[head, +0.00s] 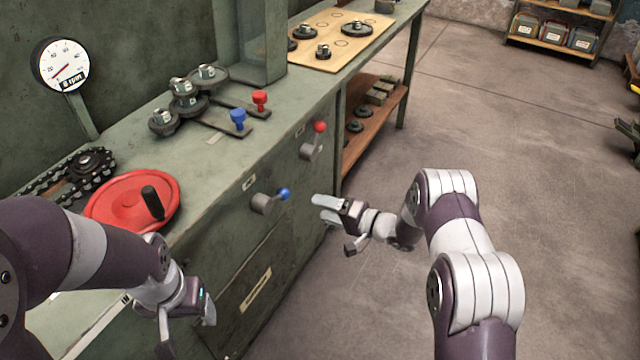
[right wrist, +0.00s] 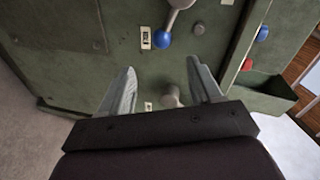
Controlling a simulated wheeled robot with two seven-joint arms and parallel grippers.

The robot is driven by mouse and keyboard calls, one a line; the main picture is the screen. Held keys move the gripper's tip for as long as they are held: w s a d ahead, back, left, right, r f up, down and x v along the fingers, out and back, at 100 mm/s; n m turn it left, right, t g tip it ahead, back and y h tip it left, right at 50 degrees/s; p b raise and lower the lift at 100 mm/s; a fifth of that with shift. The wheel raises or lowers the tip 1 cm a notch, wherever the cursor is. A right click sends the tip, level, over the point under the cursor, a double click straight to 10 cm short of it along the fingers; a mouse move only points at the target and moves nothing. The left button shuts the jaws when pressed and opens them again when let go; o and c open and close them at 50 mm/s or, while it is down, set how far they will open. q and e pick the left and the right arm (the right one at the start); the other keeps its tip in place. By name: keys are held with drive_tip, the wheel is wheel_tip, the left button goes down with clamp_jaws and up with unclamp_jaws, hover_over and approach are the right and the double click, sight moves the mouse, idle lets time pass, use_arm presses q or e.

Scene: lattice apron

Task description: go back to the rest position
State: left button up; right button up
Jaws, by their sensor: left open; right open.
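My left gripper (head: 188,322) hangs in front of the green cabinet at the lower left of the head view. It is open, with nothing seen between its fingers. My right gripper (head: 336,222) is out in front of the cabinet's front face, to the right of the blue-knobbed lever (head: 270,200). In the right wrist view its two fingers (right wrist: 160,92) are spread apart and empty. The blue knob (right wrist: 163,40) shows beyond the fingers there, apart from them.
The green bench (head: 215,160) carries a red handwheel (head: 118,203), a chain, gears, and red and blue knobbed levers. A red-knobbed lever (head: 313,146) sticks out of its front. A gauge (head: 61,66) stands at the left. Floor (head: 540,200) to the right is clear.

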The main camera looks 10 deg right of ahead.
drive_tip(key=s+d+f+n+g+h, duration=0.2)
drive_tip(key=s+d+f+n+h, duration=0.1)
drive_tip(key=d+f+h, duration=0.5)
drive_tip(key=s+d+r+n+g+h, duration=0.1)
drive_tip(key=s+d+r+g+h, duration=0.15)
drive_tip(key=s+d, duration=0.2)
drive_tip(key=s+a+r+g+h, duration=0.1)
drive_tip(key=s+r+g, duration=0.1)
drive_tip(key=s+r, duration=0.45)
drive_tip(key=s+a+r+n+g, duration=0.1)
drive_tip(key=s+r+g, duration=0.15)
drive_tip(key=s, duration=0.65)
drive_tip(key=s+a+r+g+h, duration=0.1)
drive_tip(key=s+r, duration=0.4)
drive_tip(key=s, duration=0.3)
wheel_tip(320, 180, up, 24)
drive_tip(key=w+t+p, duration=0.1)
drive_tip(key=p, duration=2.1)
drive_tip(key=shift+a+r, duration=0.2)
drive_tip(key=shift+a, duration=0.15)
